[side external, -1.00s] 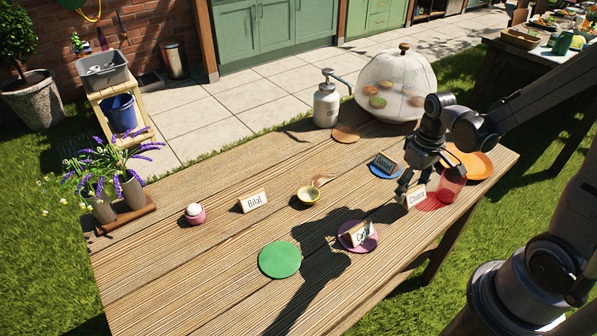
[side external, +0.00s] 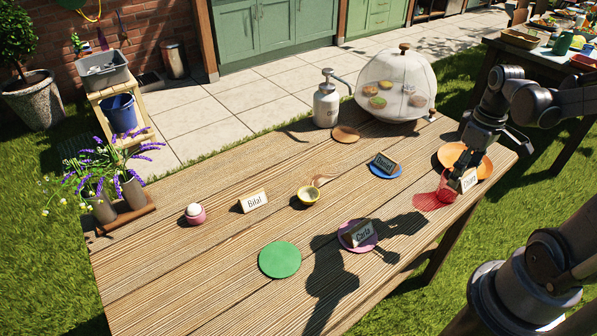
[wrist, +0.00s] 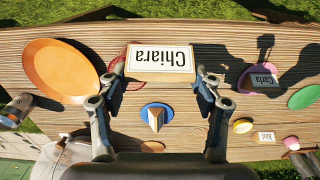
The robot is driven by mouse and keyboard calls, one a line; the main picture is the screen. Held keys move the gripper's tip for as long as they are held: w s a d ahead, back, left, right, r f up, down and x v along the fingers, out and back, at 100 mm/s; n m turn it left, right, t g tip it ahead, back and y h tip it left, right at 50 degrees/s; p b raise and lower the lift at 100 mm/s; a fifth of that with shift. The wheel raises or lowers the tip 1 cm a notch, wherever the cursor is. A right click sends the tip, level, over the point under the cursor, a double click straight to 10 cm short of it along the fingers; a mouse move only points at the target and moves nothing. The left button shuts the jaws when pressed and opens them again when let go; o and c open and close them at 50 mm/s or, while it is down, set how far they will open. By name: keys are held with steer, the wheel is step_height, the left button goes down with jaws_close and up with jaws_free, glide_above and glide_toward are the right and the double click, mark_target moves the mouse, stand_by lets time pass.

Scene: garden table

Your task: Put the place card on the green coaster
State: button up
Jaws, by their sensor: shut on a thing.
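My gripper (side external: 461,173) is shut on the white place card marked "Chiara" (side external: 468,181), at the right end of the table. In the wrist view the card (wrist: 160,60) spans between the two fingers of my gripper (wrist: 159,80), its name upside down. It appears to be held above the table. The green coaster (side external: 280,260) lies flat and empty near the table's front, far to the left of my gripper. The coaster also shows at the right edge of the wrist view (wrist: 303,97).
A red glass (side external: 446,187) stands right beside my gripper, near an orange plate (side external: 447,157). A "Carla" card (side external: 357,234) is on a pink coaster; a dark card (side external: 384,163) is on a blue coaster. A "Bilal" card (side external: 253,201) and yellow cup (side external: 308,195) stand farther left.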

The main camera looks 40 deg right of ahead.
steer(key=w+a+n, duration=0.7)
steer(key=w+a, duration=0.2)
steer(key=n, duration=1.1)
glide_above(278, 260)
steer(key=f, duration=0.6)
steer(key=shift+d, duration=0.3)
steer(key=shift+a+f, duration=0.35)
steer(key=shift+f, duration=1.8)
steer(key=o, duration=1)
steer(key=shift+f, duration=0.1)
steer(key=shift+o, duration=0.2)
